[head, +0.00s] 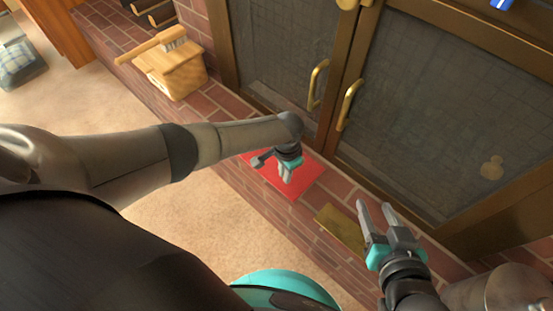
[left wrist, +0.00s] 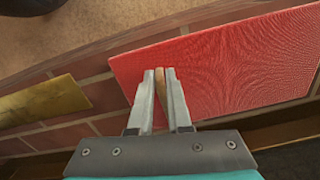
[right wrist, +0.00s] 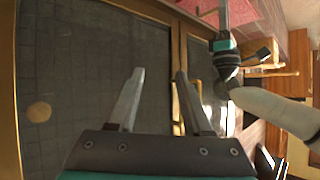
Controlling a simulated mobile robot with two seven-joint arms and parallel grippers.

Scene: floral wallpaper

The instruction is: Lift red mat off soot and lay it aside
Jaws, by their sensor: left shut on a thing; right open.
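The red mat (head: 262,181) is at the brick hearth before the fireplace doors. In the left wrist view the mat (left wrist: 240,65) fills the upper right, with bricks around its near edge. My left gripper (head: 286,176) is over the mat with its fingers pointing down. Its fingers (left wrist: 161,72) are closed at the mat's edge, with a small tan bit between them. I cannot tell whether the mat is raised off the bricks. No soot is visible. My right gripper (head: 376,207) is open and empty, right of the mat; its spread fingers also show in the right wrist view (right wrist: 160,74).
A flat gold-brown plate (head: 341,228) lies on the hearth right of the mat. Glass fireplace doors with brass handles (head: 348,103) stand behind. A wooden box (head: 174,74) with a brush (head: 150,47) on it is on the hearth at the left. Carpet lies in front.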

